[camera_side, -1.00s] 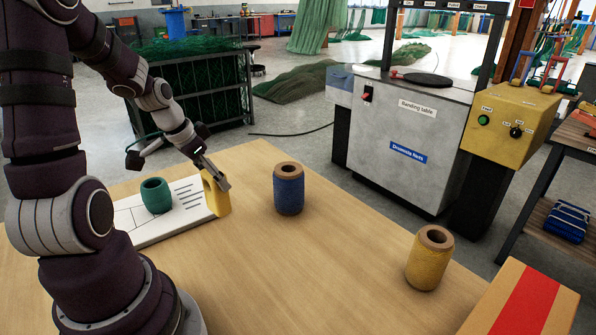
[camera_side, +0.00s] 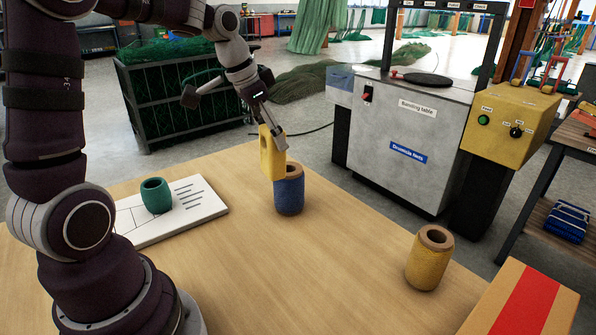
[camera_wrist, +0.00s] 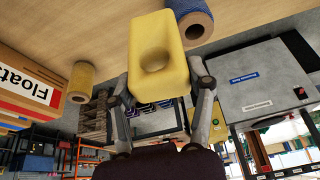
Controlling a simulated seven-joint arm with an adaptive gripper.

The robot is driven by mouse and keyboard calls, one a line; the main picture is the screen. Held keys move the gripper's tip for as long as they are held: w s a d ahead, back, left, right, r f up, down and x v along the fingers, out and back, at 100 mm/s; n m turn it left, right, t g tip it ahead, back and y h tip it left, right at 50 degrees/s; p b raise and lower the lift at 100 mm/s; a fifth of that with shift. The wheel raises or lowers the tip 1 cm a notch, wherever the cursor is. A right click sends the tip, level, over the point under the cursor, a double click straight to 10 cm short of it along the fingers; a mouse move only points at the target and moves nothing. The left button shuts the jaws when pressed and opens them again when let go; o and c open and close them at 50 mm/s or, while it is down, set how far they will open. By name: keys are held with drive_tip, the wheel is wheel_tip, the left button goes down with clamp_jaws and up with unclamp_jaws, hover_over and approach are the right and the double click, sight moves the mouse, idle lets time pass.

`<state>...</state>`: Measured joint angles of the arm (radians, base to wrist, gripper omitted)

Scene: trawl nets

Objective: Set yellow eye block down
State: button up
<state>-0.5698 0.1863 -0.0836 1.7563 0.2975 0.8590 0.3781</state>
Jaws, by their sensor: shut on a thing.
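The yellow eye block (camera_side: 270,158) is held up in the air by my gripper (camera_side: 276,138). In the side view it overlaps the top left of the blue spool; whether they touch I cannot tell. In the wrist view the yellow block (camera_wrist: 157,54) fills the space between my gripper's fingers (camera_wrist: 165,88), its round hollow facing the camera. The fingers are shut on it.
The blue spool (camera_side: 290,196) stands upright on the wooden table (camera_side: 300,270). A green cup-like piece (camera_side: 156,195) sits on a white printed board (camera_side: 208,203). A yellow spool (camera_side: 429,260) and a red-striped box (camera_side: 520,300) are at the right. The table's middle front is clear.

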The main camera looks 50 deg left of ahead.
drive_tip(key=w+d+m+h, duration=0.1)
drive_tip(key=w+d, duration=0.2)
drive_tip(key=d, duration=0.3)
drive_tip(key=w+d+m, duration=0.2)
drive_tip(key=w+d, duration=0.1)
drive_tip(key=d, duration=0.2)
drive_tip(key=f, duration=1.3)
drive_tip(key=shift+w+d+f, duration=0.2)
drive_tip(key=shift+d+f, duration=0.05)
drive_tip(key=o, duration=1.2)
drive_tip(key=shift+f, duration=0.1)
drive_tip(key=shift+o, duration=0.2)
